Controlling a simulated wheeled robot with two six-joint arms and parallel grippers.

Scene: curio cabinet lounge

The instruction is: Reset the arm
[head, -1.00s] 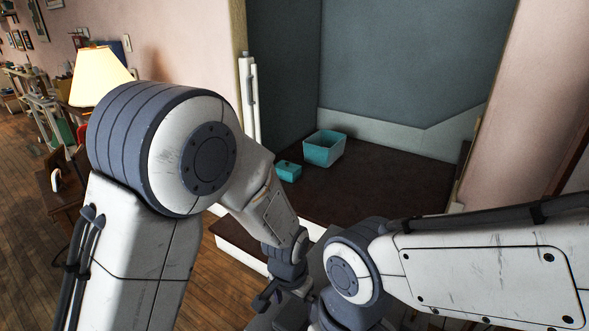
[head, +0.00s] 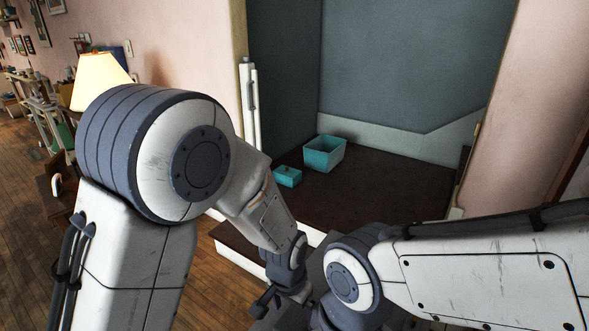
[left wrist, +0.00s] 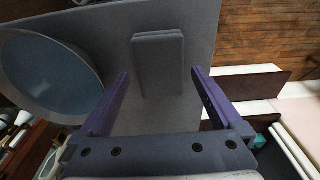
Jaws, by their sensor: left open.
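My left arm bends down from the left in the head view. My left gripper (head: 265,300) is low in the middle, small and partly hidden by arm parts. In the left wrist view its two purple fingers (left wrist: 161,78) stand wide apart, with nothing held between them. Beyond the fingers is a grey surface with a raised block on it, and I cannot tell whether the fingers touch it. My right arm reaches in from the right in the head view, but its gripper is out of sight.
An open teal box (head: 324,155) and a smaller lidded teal box (head: 287,176) stand on the dark raised floor (head: 375,190) of the alcove, which has a white front edge. A lit lamp (head: 98,80) is at the left. Bare wooden floor shows at the left.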

